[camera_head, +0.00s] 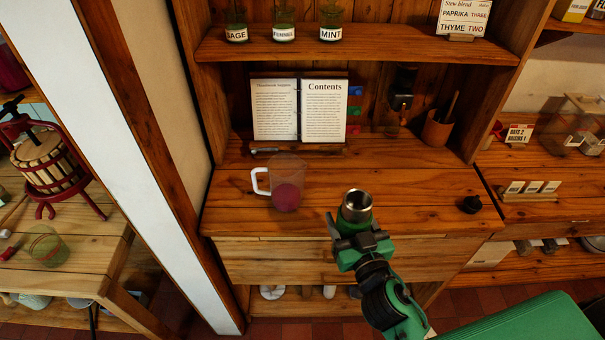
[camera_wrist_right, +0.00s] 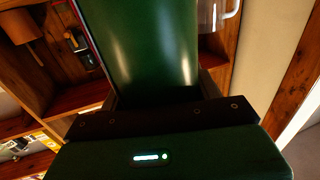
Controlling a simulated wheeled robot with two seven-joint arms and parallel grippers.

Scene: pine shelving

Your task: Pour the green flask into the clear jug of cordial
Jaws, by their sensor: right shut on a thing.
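The clear jug (camera_head: 287,187) stands upright on the pine counter, its white handle on the left and dark pink cordial inside. The jug also shows in part in the right wrist view (camera_wrist_right: 214,14). The green flask (camera_head: 357,207) has an open steel mouth and is held by my right gripper (camera_head: 358,242), to the right of the jug and apart from it. The flask fills the middle of the right wrist view (camera_wrist_right: 155,45). It looks close to upright; its contents cannot be seen. My left gripper is not in view.
A small black cap (camera_head: 470,204) lies on the counter at the right. An open book (camera_head: 299,108) stands behind the jug, with a wooden utensil pot (camera_head: 437,130) further right. A shelf (camera_head: 360,45) with labelled jars overhangs the back. The counter between jug and flask is clear.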

